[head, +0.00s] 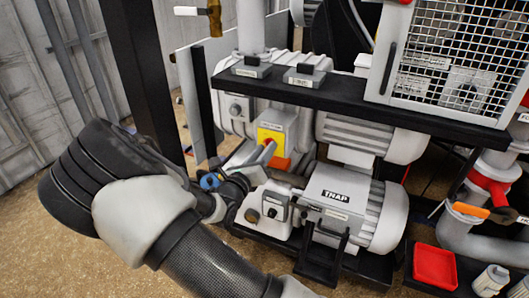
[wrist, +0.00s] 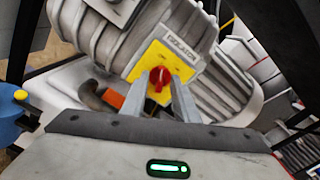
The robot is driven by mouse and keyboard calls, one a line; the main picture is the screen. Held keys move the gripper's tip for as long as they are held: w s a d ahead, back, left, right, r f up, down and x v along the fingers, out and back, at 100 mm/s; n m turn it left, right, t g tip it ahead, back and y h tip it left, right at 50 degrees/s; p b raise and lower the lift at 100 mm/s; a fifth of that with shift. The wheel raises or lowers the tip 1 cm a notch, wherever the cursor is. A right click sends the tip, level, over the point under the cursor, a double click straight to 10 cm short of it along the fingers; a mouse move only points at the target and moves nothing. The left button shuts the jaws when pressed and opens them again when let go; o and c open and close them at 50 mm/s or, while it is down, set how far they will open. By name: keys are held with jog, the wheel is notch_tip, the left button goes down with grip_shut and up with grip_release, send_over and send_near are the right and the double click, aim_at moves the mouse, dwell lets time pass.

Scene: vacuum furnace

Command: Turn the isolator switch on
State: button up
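The isolator switch is a red knob (wrist: 160,78) on a yellow plate labelled ISOLATOR (wrist: 163,62), fixed to a grey ribbed motor housing. In the head view the yellow plate (head: 271,134) is on the front of the pump unit, its knob partly hidden by my fingers. My gripper (wrist: 162,84) points straight at the knob, its two grey fingers apart with one on each side of it. Whether the fingertips touch the knob is not clear. In the head view my gripper (head: 264,149) reaches the plate from the lower left.
A grey TRAP unit (head: 335,192) sits just right of and below my gripper. A black shelf (head: 360,105) overhangs the switch. A dark post (head: 145,75) stands to the left. A mesh cage (head: 455,55) and a red tray (head: 435,266) are to the right.

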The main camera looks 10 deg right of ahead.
jog(key=shift+w+d, duration=0.1)
grip_shut()
jog(key=shift+m, duration=0.3)
jog(key=shift+f+m+b, duration=0.1)
jog(key=shift+m+b, duration=1.7)
jog(key=shift+m, duration=3.8)
